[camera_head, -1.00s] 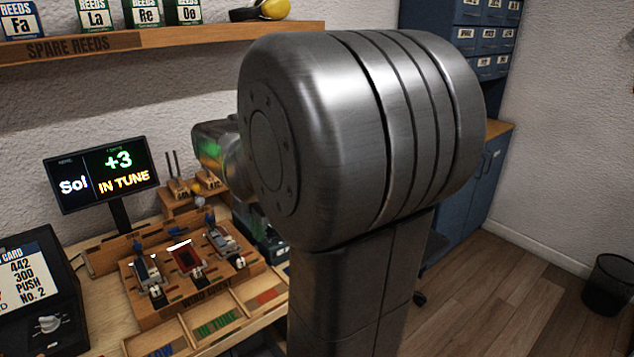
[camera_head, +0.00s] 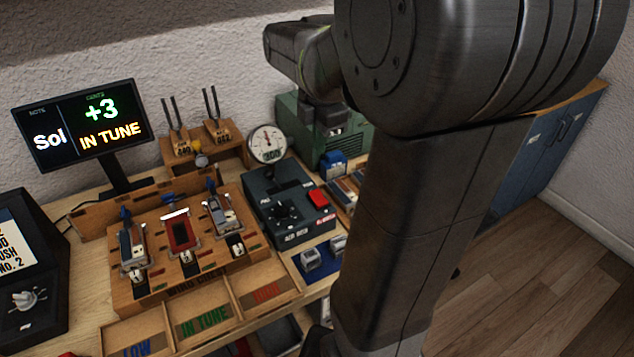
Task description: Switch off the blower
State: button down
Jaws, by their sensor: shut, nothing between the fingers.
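A dark grey-green control box (camera_head: 262,200) stands on the bench right of the wooden reed block. It carries a black knob (camera_head: 283,211) and a red switch (camera_head: 318,198) near its right edge, with a small red label below it. The label is too small to read surely, and I cannot tell the switch's position. A round gauge (camera_head: 268,143) stands behind the box. My gripper (camera_head: 335,132) is small and dark in the picture, in front of a green housing (camera_head: 296,112), above and behind the red switch and apart from it. It looks shut and empty.
The wooden block (camera_head: 150,293) holds several reed fixtures. A display (camera_head: 80,124) reads Sol, +3, IN TUNE. Two tuning forks (camera_head: 210,110) stand behind. Labelled trays (camera_head: 205,314) line the front. My arm hides the bench's right part.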

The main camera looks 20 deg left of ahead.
aim_at(315, 195)
jog(key=f, duration=0.9)
jog(key=w+a+f, duration=0.1)
jog(key=f, duration=0.4)
jog(key=shift+w+a, duration=0.1)
jog(key=shift+f, duration=0.2)
jog(key=shift+s+d+r, duration=0.15)
jog(key=shift+s+d, duration=0.4)
